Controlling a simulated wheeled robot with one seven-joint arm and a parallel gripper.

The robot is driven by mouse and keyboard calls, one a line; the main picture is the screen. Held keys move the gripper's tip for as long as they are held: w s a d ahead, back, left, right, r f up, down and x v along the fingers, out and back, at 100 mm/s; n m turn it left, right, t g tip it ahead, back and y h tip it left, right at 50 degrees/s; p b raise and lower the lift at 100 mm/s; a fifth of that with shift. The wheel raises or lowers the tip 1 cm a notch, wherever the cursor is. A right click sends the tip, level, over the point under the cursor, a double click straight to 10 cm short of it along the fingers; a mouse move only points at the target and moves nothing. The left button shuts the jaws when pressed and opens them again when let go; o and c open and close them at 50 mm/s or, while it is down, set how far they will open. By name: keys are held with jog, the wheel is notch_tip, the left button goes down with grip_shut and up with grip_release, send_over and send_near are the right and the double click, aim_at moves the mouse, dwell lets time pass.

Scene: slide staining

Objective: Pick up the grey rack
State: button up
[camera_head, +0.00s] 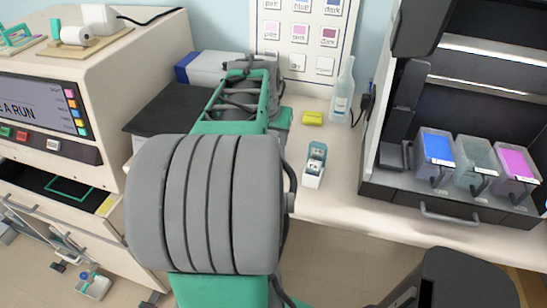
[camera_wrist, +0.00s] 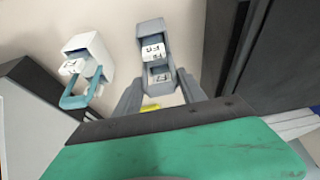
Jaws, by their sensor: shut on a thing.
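The grey rack (camera_wrist: 153,38) is in the upper middle of the wrist view, with white labelled slides inside it. My gripper (camera_wrist: 160,86) is shut on it, one dark grey finger on each side of its near end. I cannot tell whether the rack touches the bench or is just above it. In the head view my arm hides the grey rack and my fingers.
A white rack with a teal handle (camera_wrist: 88,62) stands just left of the grey rack; it also shows on the bench (camera_head: 315,165). A yellow block (camera_head: 312,118) and a clear bottle (camera_head: 342,92) stand behind. Blue, clear and magenta containers (camera_head: 516,163) stand at the right.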

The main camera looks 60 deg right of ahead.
grip_shut()
dwell(0.3)
